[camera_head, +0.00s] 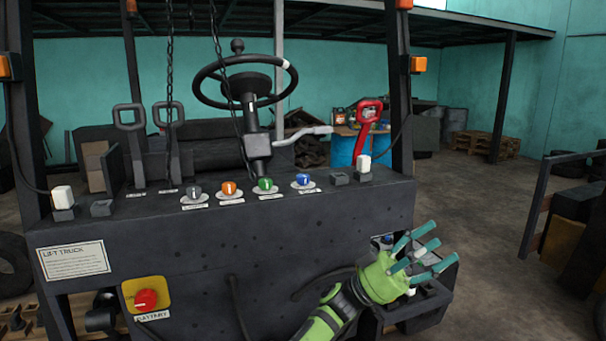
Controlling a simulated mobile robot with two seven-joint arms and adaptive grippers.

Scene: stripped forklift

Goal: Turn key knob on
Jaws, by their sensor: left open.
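A dark forklift panel (205,248) fills the middle of the view. Along its top sit a grey knob (194,191), an orange knob (229,188), a green knob (265,185) and a blue knob (303,180), each over a small label. A red knob (146,299) sits on a yellow plate at the lower left. I cannot tell which is the key knob. My left gripper (425,248), green with teal fingers, is open with its fingers spread. It is in front of a dark box at the panel's lower right, partly hiding it. A small blue part (387,239) shows behind it.
A steering wheel (246,82) and a red lever (367,117) rise behind the panel. Dark posts flank the panel. Open floor (490,220) lies to the right, before a rack at the edge.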

